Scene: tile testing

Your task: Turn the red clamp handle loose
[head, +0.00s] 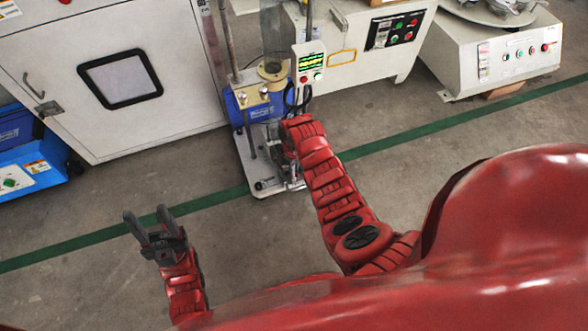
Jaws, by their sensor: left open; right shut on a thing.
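The testing device (243,150) stands on the floor at the upper middle, with a pale base plate, a blue body, upright rods and a small display box (309,62). My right arm reaches up to its lower front. My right gripper (291,171) is at the device, just above the base plate, and is shut on what seems to be the red clamp handle. The handle cannot be told apart from my red wrist, which hides most of that spot. My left gripper (146,213) is open and empty over the bare floor at the lower left, well apart from the device.
A white cabinet (180,65) with a dark-framed window stands left of the device. A blue machine (30,165) is at the left edge. White machines with buttons stand behind (375,65) and at the right (480,65). A green line (400,137) crosses the open grey floor.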

